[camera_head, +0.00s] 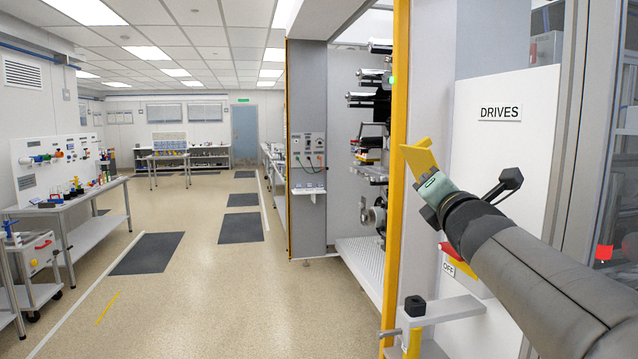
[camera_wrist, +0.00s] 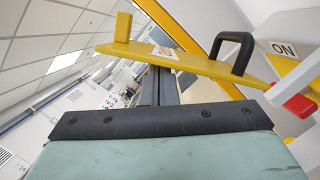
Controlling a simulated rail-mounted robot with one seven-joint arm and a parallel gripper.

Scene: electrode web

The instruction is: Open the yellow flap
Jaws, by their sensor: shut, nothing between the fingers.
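The yellow flap (camera_wrist: 195,60) shows in the wrist view as a long yellow plate with a small white label, a raised yellow block at its left end and a black loop handle (camera_wrist: 230,52) near its right end. In the head view a yellow plate (camera_head: 420,158) stands out just past the end of my gripper (camera_head: 432,184). In the wrist view my gripper's dark fingers (camera_wrist: 158,88) are together and empty, and their far ends reach close to the plate's underside. I cannot tell whether they touch it.
A red end piece (camera_wrist: 298,106) and an ON label (camera_wrist: 284,50) lie right of the plate. The white DRIVES panel (camera_head: 500,150) is behind my arm, with an OFF label (camera_head: 448,268) below. A yellow post (camera_head: 397,130) stands left of the panel. The aisle (camera_head: 200,290) is clear.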

